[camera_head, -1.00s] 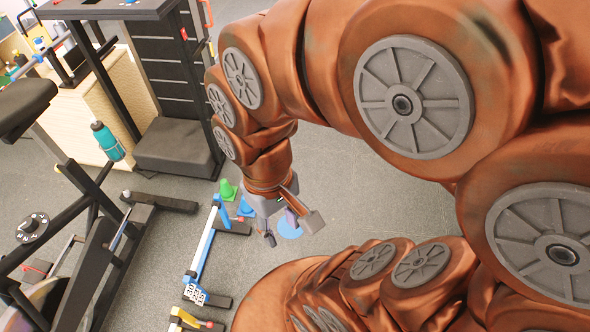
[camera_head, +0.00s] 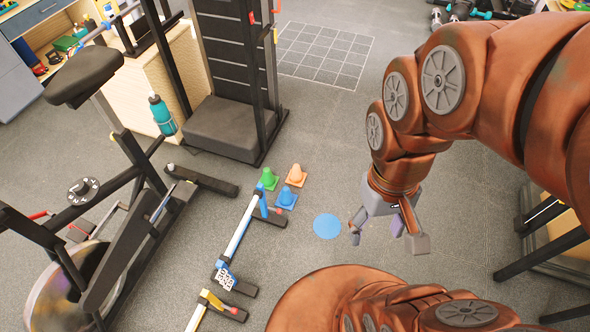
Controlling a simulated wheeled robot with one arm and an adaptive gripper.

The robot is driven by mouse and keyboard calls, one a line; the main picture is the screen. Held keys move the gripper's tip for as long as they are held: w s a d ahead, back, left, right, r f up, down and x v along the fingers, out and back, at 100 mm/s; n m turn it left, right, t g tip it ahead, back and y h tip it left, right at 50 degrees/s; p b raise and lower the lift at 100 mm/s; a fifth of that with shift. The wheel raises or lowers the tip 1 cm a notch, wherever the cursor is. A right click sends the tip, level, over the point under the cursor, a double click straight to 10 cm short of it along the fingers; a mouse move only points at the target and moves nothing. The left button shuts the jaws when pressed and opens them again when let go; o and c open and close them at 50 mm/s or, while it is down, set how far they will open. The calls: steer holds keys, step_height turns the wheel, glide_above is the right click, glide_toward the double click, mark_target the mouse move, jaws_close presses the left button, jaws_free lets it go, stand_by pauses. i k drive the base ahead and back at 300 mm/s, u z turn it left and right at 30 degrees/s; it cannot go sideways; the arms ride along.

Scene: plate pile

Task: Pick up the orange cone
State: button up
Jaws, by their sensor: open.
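The orange cone (camera_head: 296,174) stands upright on the grey floor, behind a blue cone (camera_head: 286,196) and to the right of a green cone (camera_head: 268,179). My gripper (camera_head: 388,240) is open and empty. It hangs over the floor to the right of the cones and nearer to me, clearly apart from them. A flat blue disc (camera_head: 327,226) lies on the floor between the cones and my gripper.
A low hurdle (camera_head: 238,225) lies just left of and in front of the cones. An exercise bike (camera_head: 110,215) is at the left, and a black weight machine (camera_head: 231,128) stands behind the cones. A bench (camera_head: 550,245) is at the right. The floor behind my gripper is open.

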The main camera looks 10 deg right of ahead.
mark_target(296, 177)
steer(key=z, duration=1.5)
steer(key=i, duration=1.4)
steer(key=u, duration=3.5)
